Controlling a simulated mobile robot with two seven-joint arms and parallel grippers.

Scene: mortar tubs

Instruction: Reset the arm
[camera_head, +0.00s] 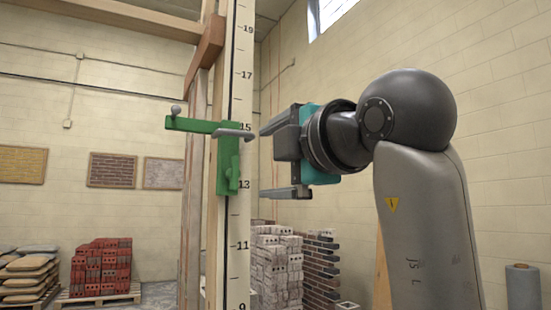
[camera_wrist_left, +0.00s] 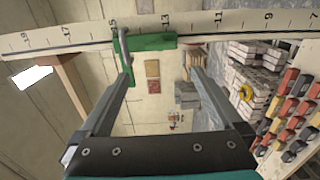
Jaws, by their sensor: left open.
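My left gripper (camera_head: 261,162) is open and empty in the head view, pointing left toward a green bracket (camera_head: 224,158) with a gap between them. My arm rises from the lower right. The bracket is on a white, numbered vertical pole (camera_head: 241,50), around the 13 to 15 marks, and has a grey handle across it. In the left wrist view, the open fingers (camera_wrist_left: 162,76) point toward the bracket (camera_wrist_left: 155,43) and pole (camera_wrist_left: 220,27), with nothing between them. My right gripper is not in view.
Wooden posts and beams (camera_head: 207,50) stand beside the pole. A stack of pale bricks (camera_head: 276,265) stands behind it. Red bricks on a pallet (camera_head: 101,267) and a pile of sacks (camera_head: 27,270) are at the lower left. A grey roll (camera_head: 523,287) stands at the lower right.

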